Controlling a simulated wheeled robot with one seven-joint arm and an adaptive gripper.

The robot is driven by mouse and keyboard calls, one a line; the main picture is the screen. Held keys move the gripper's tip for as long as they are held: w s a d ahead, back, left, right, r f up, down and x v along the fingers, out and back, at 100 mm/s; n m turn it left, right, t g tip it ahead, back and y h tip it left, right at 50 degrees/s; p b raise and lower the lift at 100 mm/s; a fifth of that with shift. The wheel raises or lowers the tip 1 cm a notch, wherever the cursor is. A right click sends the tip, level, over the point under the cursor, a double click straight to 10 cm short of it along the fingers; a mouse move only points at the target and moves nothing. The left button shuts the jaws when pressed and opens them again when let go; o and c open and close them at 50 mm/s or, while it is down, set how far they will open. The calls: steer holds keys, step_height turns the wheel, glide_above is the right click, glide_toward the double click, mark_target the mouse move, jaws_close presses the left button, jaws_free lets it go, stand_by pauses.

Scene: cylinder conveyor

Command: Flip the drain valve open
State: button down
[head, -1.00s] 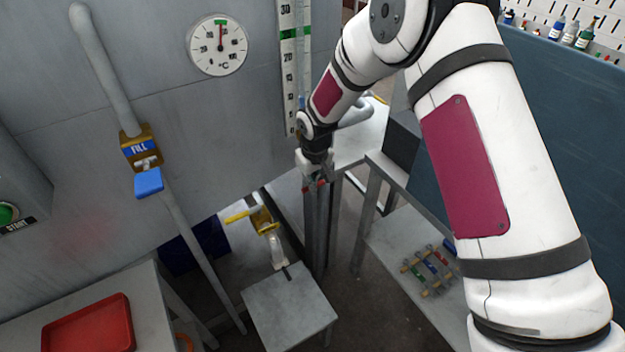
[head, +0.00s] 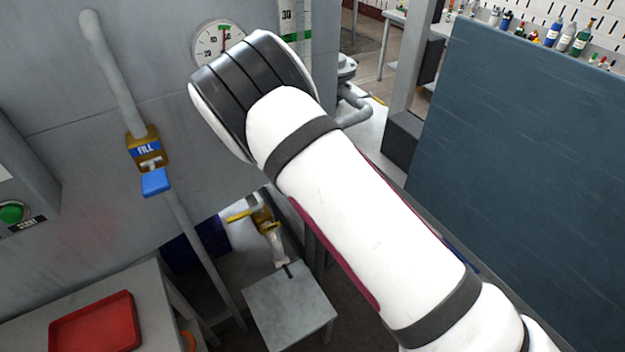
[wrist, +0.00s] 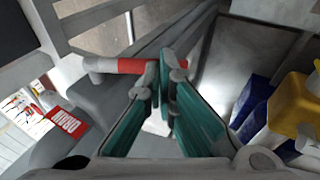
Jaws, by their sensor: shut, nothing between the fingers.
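In the wrist view my gripper (wrist: 164,78) has its two teal fingers together, with nothing between them. A grey bar with a red band (wrist: 130,66) lies at the fingertips, reaching left; I cannot tell whether they touch it. A red plate with white lettering (wrist: 67,122), seen turned around and apparently reading DRAIN, is at the lower left. In the head view my arm hides the gripper and the red-banded bar. A brass valve with a yellow lever (head: 240,215) is low by the grey wall, above a small grey stand (head: 290,300).
A FILL valve with a blue handle (head: 155,182) is on the wall pipe. A red tray (head: 95,325) lies on the left table. A dark blue panel (head: 520,130) stands at right. A blue container (wrist: 255,98) and yellow part (wrist: 292,105) are right of the fingers.

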step_height(320, 180, down, 3)
steer(key=t+h, duration=0.2)
steer(key=shift+d+r+h, duration=0.1)
steer(key=shift+d+h, duration=0.05)
steer(key=shift+h, duration=0.25)
steer(key=w+d+f+n+t+h+b, duration=0.1)
steer(key=w+d+f+t+h+b, duration=0.1)
steer(key=d+f+t+h+b, duration=0.1)
steer(key=shift+w+d+f+h+b, duration=0.3)
steer(key=shift+f+h+b, duration=0.15)
steer(key=shift+f, duration=0.3)
steer(key=shift+d, duration=0.1)
steer(key=v, duration=1.2)
steer(key=shift+s, duration=0.1)
